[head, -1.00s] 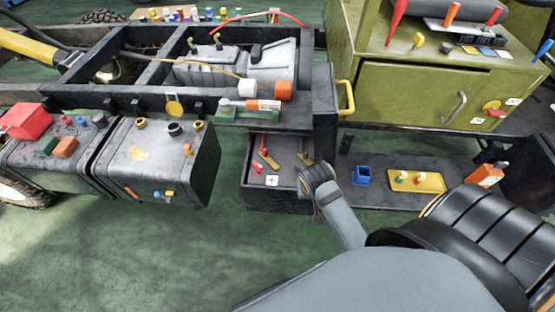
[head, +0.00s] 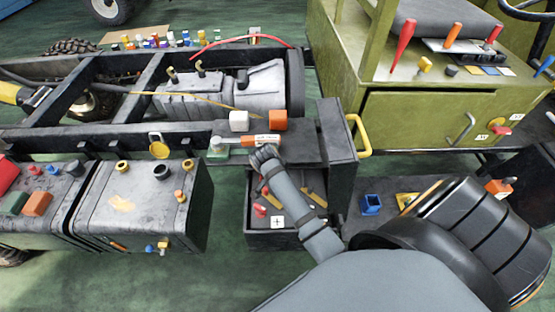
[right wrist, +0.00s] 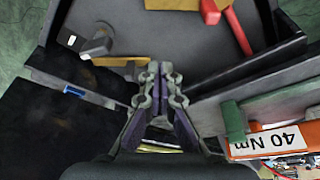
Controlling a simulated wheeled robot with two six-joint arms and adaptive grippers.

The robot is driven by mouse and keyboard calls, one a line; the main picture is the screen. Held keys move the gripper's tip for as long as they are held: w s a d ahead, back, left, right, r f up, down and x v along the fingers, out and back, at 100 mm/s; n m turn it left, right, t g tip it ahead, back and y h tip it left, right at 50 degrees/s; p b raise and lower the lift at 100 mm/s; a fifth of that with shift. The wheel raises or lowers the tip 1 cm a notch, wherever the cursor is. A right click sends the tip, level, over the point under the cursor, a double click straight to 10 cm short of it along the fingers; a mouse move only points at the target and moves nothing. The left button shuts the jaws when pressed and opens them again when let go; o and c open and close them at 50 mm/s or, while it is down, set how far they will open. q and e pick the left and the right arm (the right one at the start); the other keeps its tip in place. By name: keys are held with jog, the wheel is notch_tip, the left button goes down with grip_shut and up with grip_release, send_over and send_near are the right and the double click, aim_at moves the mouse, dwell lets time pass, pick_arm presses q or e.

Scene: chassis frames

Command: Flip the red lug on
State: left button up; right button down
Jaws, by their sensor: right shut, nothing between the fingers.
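A small red lug-like part (head: 260,210) sits in the open dark box (head: 284,241) under the chassis end, beside a white label with a plus sign (head: 278,223). A longer red piece (head: 262,188) lies above it. In the right wrist view a red piece (right wrist: 240,30) shows beside a yellow strip; I cannot tell which red part it is. My right gripper (head: 262,155) is above the box's far edge, close to the orange wrench. In the right wrist view its fingers (right wrist: 160,95) are together and empty. My left gripper is out of view.
The orange wrench (right wrist: 265,141), marked 40 Nm, lies right of the fingers. White (head: 239,121) and orange (head: 278,120) blocks stand on the chassis rail. A green cabinet (head: 400,118) with a red switch (head: 501,131) stands at right. A blue cup (head: 371,204) stands right of the box.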

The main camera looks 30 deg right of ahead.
aim_at(270, 195)
jog(key=x, duration=0.7)
jog(key=shift+b, duration=0.3)
jog(key=x, duration=0.3)
jog(key=shift+d+f, duration=0.1)
jog(key=shift+f, duration=0.1)
jog(key=a, duration=0.3)
jog(key=shift+s+a+r+p, duration=0.2)
jog(key=shift+s+a+p, duration=0.05)
jog(key=shift+s+p, duration=0.15)
jog(key=shift+s+a, duration=0.1)
jog(key=shift+a, duration=0.2)
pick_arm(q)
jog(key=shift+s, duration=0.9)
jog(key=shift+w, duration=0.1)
